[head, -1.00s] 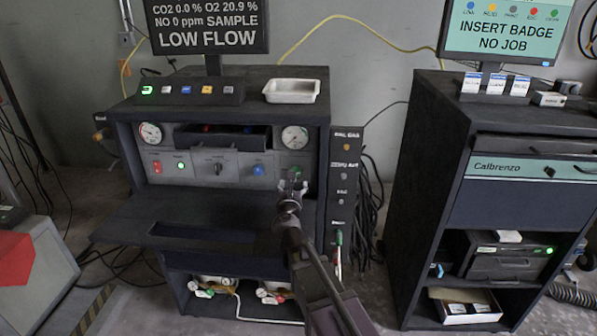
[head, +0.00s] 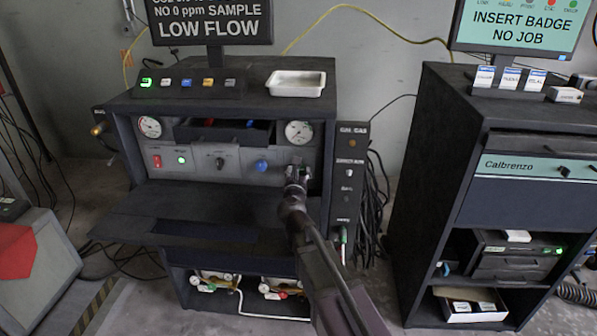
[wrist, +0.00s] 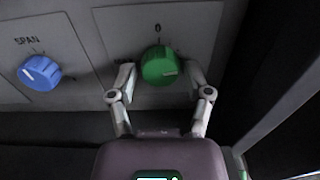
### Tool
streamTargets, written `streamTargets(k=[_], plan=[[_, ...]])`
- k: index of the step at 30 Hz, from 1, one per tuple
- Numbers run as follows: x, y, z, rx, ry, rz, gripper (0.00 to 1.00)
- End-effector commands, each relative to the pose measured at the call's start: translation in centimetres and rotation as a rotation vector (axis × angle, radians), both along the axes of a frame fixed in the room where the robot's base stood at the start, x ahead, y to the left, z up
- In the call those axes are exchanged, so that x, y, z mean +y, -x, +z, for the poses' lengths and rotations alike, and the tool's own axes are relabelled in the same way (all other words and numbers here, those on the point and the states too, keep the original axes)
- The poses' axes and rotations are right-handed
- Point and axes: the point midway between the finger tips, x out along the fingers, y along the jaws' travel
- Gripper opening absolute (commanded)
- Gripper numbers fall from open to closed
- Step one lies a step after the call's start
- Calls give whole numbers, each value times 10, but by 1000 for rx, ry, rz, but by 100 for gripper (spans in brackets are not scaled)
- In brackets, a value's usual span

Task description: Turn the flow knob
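A round green knob (wrist: 159,66) is on the grey front panel, with a mark like a "0" above it. No word naming it as the flow knob can be read. My gripper (wrist: 161,74) is open, with one finger to the left and one to the right of the green knob. Small gaps seem to show between fingers and knob. In the head view my gripper (head: 296,170) is at the right end of the panel and mostly hides the green knob. A blue knob (wrist: 39,72) marked SPAN is to its left.
A black knob (head: 219,162), a red switch (head: 156,161) and a green light (head: 181,160) are further left on the panel. A gauge (head: 299,133) is just above my gripper. A dark shelf (head: 190,213) juts out below. The cabinet's side wall (wrist: 262,60) is close on the right.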

Motion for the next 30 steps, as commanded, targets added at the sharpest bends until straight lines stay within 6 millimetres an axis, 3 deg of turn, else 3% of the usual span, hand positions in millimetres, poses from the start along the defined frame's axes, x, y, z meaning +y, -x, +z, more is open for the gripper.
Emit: streamTargets(k=[1, 4, 5, 30], plan=[[0, 0, 0, 0, 0, 0, 34], [0, 0, 0, 0, 0, 0, 4], [0, 0, 0, 0, 0, 0, 0], [-2, -1, 0, -1, -22, -1, 0]])
